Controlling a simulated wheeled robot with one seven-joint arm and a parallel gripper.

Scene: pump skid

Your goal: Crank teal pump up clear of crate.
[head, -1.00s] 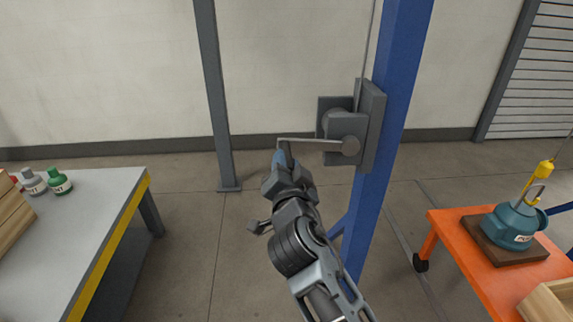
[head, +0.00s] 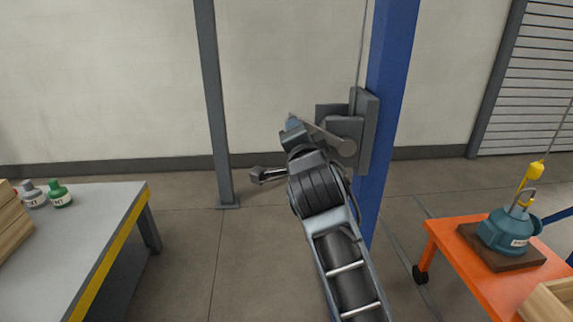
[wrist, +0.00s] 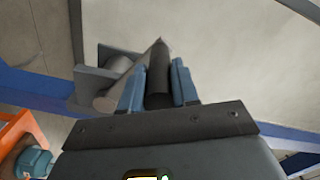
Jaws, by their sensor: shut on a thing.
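The teal pump (head: 503,232) sits upright on a brown board (head: 533,257) on the orange cart at the right. A yellow hook (head: 531,177) on a thin cable is at its lifting loop. The pump also shows at the lower left of the wrist view (wrist: 35,162). The grey winch (head: 364,130) is fixed to the blue post, its crank arm (head: 325,137) pointing up and left from the hub. My gripper (head: 292,121) is shut on the dark crank handle (wrist: 158,78), which stands between the blue fingers in the wrist view. My wrist hides part of the crank in the head view.
The blue post (head: 391,70) rises right of my arm. An orange cart (head: 465,280) bears the pump and a wooden crate (head: 545,300). A grey table (head: 95,220) with bottles stands at the left. A grey post (head: 213,100) stands behind, with open floor between.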

